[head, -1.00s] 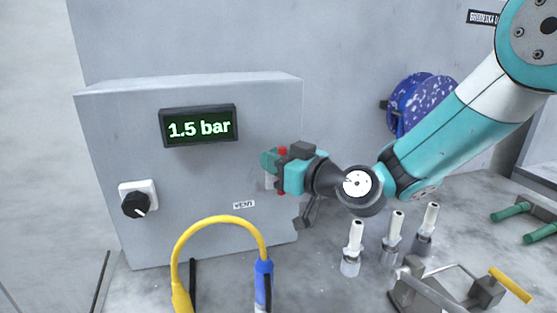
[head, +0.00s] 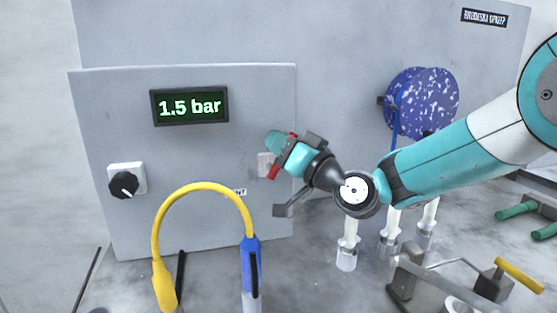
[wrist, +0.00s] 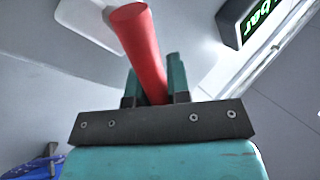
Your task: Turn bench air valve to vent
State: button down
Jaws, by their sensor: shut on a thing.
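The red valve handle (head: 272,172) stands out from a white mount (head: 264,163) on the right side of the grey box's front. My gripper (head: 279,143) is shut on the handle, which now slants, its upper end to the right. In the wrist view the red handle (wrist: 138,42) passes between the teal fingers of my gripper (wrist: 156,88). The fingers and gripper body hide the handle's middle. The small vent label (head: 240,192) lies left of and below the valve, partly hidden by the yellow loop. The display (head: 189,106) reads 1.5 bar.
A black knob (head: 124,184) is at the box's left. A yellow hose loop (head: 203,188) with a blue end (head: 251,268) arches in front. Several white-topped fittings (head: 347,244) and a yellow-handled clamp (head: 519,277) stand below my arm. A blue speckled reel (head: 423,102) hangs behind.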

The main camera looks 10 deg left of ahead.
jog(key=shift+w+d+f+m+t+h+p, duration=0.25)
jog(key=shift+d+f+m+t+h, duration=0.85)
jog(key=shift+m, duration=2.1)
jog(key=shift+w+d+f+m+t+h+p, duration=0.1)
jog(key=shift+w+f+m+t+h, duration=0.25)
jog(key=shift+m+t+h, duration=1.65)
jog(key=shift+w+d+f+m+t+h+p, duration=0.25)
jog(key=shift+d+f+m+t, duration=0.45)
jog(key=shift+m+t, duration=2.55)
jog(key=m+g, duration=0.2)
jog(key=shift+a+f+m, duration=0.1)
jog(key=shift+f+m, duration=0.1)
jog(key=shift+m, duration=0.15)
jog(key=shift+h, duration=0.25)
jog(key=c, duration=1.4)
grip_release()
jog(key=shift+o, duration=0.2)
jog(key=b+v, duration=0.7)
jog(key=shift+s, duration=0.2)
